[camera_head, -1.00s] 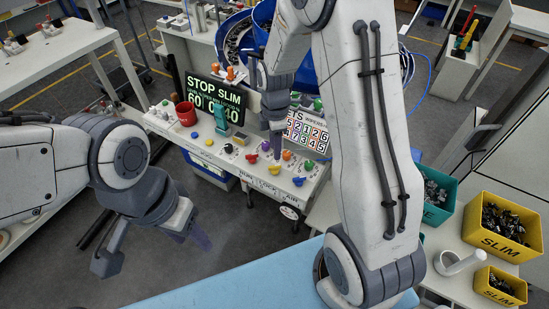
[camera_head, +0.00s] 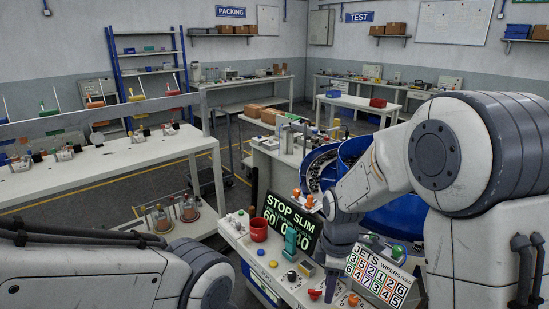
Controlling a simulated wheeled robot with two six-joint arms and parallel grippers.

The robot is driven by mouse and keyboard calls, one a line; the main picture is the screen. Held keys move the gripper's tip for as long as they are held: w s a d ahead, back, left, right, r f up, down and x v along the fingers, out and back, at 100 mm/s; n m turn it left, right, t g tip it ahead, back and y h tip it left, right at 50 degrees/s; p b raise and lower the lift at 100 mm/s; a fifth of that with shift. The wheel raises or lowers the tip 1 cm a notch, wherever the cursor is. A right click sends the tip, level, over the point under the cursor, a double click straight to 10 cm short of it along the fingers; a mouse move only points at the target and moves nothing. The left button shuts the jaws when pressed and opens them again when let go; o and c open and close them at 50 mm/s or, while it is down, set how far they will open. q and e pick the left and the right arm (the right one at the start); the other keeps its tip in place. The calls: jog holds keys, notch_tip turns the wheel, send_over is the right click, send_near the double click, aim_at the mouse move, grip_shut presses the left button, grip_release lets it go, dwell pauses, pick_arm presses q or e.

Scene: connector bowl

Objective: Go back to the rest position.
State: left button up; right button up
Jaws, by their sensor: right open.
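My right arm comes in from the right edge and fills much of that side. Its gripper (camera_head: 331,288) points down over the control panel (camera_head: 282,268), just in front of the black STOP SLIM display. It is open, and I see nothing held in it. Whether its tips touch the panel I cannot tell. My left arm lies low at the bottom left, and its gripper is out of the picture.
The panel carries a red cup (camera_head: 259,229), coloured buttons and a JETS number board (camera_head: 377,275). Blue bowls (camera_head: 397,215) stand behind my right arm. A long white table (camera_head: 95,162) is at the left. Open floor lies behind it.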

jog(key=s+a+r+m, duration=0.3)
jog(key=s+a, duration=0.2)
jog(key=s, duration=0.5)
jog(key=s+a+r+m, duration=0.3)
jog(key=s+a+m, duration=0.1)
jog(key=s, duration=0.7)
jog(key=shift+a+r+m+y, duration=0.3)
jog(key=shift+a+r+y, duration=0.1)
jog(key=shift+a, duration=0.05)
